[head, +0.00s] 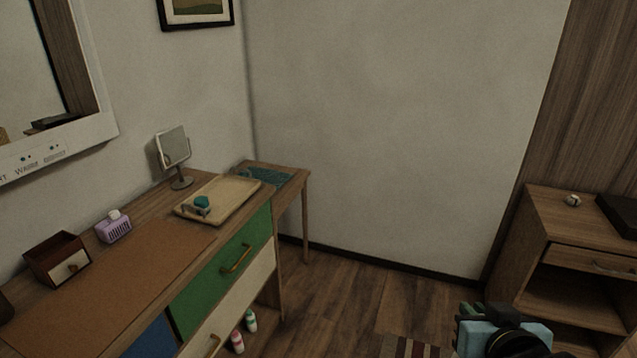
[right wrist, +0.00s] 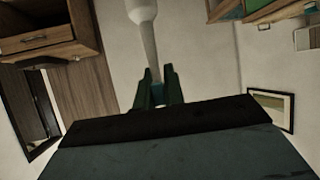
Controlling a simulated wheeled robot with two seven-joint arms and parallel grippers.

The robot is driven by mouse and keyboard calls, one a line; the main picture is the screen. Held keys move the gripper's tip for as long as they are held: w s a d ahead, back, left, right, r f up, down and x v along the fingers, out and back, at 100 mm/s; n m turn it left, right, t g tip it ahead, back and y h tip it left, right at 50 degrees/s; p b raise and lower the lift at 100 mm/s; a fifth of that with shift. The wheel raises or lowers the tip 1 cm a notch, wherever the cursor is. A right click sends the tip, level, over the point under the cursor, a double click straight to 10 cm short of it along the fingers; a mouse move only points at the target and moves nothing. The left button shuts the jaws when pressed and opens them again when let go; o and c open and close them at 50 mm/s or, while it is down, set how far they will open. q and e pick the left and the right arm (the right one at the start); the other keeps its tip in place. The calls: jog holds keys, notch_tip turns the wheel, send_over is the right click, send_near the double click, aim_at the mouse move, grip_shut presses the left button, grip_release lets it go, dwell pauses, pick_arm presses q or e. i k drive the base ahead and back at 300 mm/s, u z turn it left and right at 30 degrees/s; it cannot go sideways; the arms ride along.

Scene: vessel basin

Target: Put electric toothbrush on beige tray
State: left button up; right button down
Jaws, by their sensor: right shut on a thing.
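The beige tray (head: 236,192) lies on the long wooden dresser at the left, near its far end. A small teal thing (head: 202,202) and a greyish item beside it lie on the tray. My right gripper (head: 484,309) is low at the right of the head view, far from the tray. In the right wrist view my right gripper (right wrist: 157,84) is shut on the white electric toothbrush (right wrist: 144,36), which sticks out past the fingertips. The toothbrush cannot be made out in the head view. My left gripper is not in view.
On the dresser stand a mirror (head: 173,148), a lilac container (head: 114,228) and a small drawer box (head: 58,259). A side table (head: 298,178) adjoins its far end. A wooden cabinet (head: 538,232) stands at right. Open floor (head: 345,293) lies between.

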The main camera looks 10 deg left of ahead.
aim_at(225, 194)
jog(key=z, duration=0.2)
jog(key=i, duration=1.1)
jog(key=u, duration=0.45)
